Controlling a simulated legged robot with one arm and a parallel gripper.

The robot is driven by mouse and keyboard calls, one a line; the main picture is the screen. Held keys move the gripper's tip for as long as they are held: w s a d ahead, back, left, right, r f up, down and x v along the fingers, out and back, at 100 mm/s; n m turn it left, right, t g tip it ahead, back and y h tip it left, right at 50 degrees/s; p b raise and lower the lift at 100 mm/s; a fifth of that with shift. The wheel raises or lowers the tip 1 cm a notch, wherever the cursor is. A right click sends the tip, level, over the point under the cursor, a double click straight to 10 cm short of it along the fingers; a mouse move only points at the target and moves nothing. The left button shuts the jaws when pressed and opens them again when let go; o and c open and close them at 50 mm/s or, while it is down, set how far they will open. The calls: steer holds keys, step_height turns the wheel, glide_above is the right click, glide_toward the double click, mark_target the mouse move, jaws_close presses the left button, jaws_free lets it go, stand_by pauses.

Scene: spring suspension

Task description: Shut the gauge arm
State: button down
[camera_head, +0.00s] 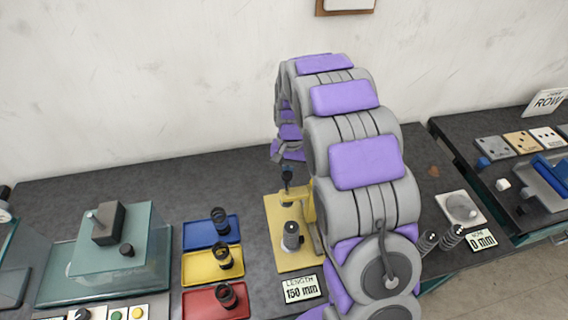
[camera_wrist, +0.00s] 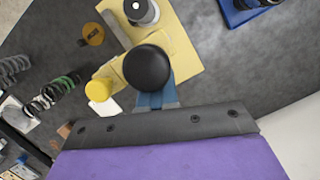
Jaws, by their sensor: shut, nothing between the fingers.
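The gauge stands on a yellow base plate (camera_head: 275,215) in the middle of the bench, with a yellow upright (camera_head: 308,205) at its right. A black knob (camera_head: 287,175) shows near its far end; in the wrist view a round black knob (camera_wrist: 148,68) is large, over the yellow base (camera_wrist: 182,50). A grey cylinder (camera_head: 291,240) stands on the plate. My gripper (camera_wrist: 155,100) is shut and empty, its blue fingers right by the black knob. Whether they touch it I cannot tell. In the head view my gripper (camera_head: 287,164) is partly hidden at the gauge's far end.
A length display (camera_head: 301,288) reads 150 mm. Blue (camera_head: 193,236), yellow (camera_head: 196,268) and red (camera_head: 198,303) trays with dark springs stand left. A glass-like fixture (camera_head: 150,255) is further left. Springs (camera_head: 428,242) and a pale square plate (camera_head: 447,199) lie right.

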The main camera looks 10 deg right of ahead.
mark_target(294, 197)
steer(key=s, duration=0.6)
steer(key=shift+s, duration=0.15)
steer(key=shift+s+f, duration=0.1)
steer(key=shift+s, duration=0.5)
steer(key=w, duration=0.1)
steer(key=w+d, duration=0.1)
steer(key=w, duration=0.1)
steer(key=w+r+p, duration=0.1)
steer(key=shift+w+d, duration=0.25)
steer(key=v, duration=0.8)
steer(key=s+f+n+h+b, duration=0.1)
steer(key=s+n+b, duration=0.3)
steer(key=s, duration=2.7)
steer(key=shift+s+f+n+t+b, duration=0.2)
steer(key=shift+s+n+t+b, duration=0.15)
steer(key=shift+b, duration=0.85)
